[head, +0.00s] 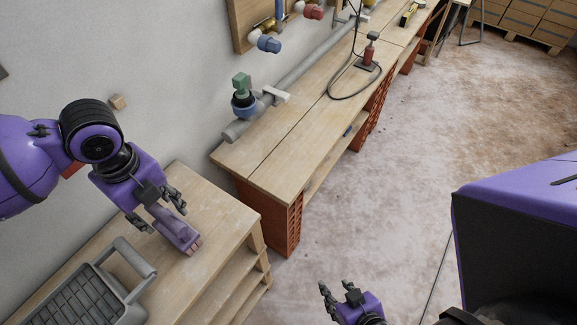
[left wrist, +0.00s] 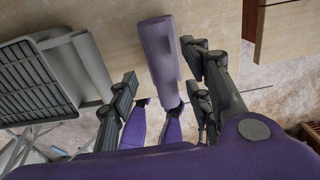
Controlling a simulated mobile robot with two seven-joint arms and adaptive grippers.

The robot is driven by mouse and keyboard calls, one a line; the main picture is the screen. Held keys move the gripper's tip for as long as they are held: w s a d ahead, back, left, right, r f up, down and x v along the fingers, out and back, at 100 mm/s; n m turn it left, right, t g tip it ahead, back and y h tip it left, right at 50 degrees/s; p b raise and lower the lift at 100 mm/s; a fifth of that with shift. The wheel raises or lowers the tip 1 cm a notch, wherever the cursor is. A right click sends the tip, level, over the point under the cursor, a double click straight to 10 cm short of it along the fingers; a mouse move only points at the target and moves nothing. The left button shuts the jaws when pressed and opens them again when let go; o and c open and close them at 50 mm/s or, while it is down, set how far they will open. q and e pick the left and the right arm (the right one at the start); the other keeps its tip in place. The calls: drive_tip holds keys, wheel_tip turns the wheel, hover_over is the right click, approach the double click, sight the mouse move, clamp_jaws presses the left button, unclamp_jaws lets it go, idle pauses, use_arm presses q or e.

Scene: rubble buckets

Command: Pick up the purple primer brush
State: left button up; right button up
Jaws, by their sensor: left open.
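The purple primer brush (head: 178,235) lies on the wooden workbench near its right edge, with a pinkish far end. In the left wrist view the brush (left wrist: 158,50) runs up the middle, between the two fingers. My left gripper (head: 157,212) is open and comes down over the brush, one finger on each side; whether either finger touches it I cannot tell. The gripper partly hides the brush's near end. My right gripper (head: 337,287) is low in the head view, empty, with its fingers apart over the floor.
A grey ribbed tray with a raised handle (head: 137,262) stands on the bench left of the brush. A long wooden bench on red blocks (head: 290,150) stands beyond, holding a green-and-blue fitting (head: 243,95) and a cable.

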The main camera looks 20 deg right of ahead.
sight(163, 214)
use_arm(q)
drive_tip(key=f, duration=0.4)
drive_tip(key=shift+w+d+f, duration=0.1)
drive_tip(key=shift+w+f, duration=0.1)
clamp_jaws()
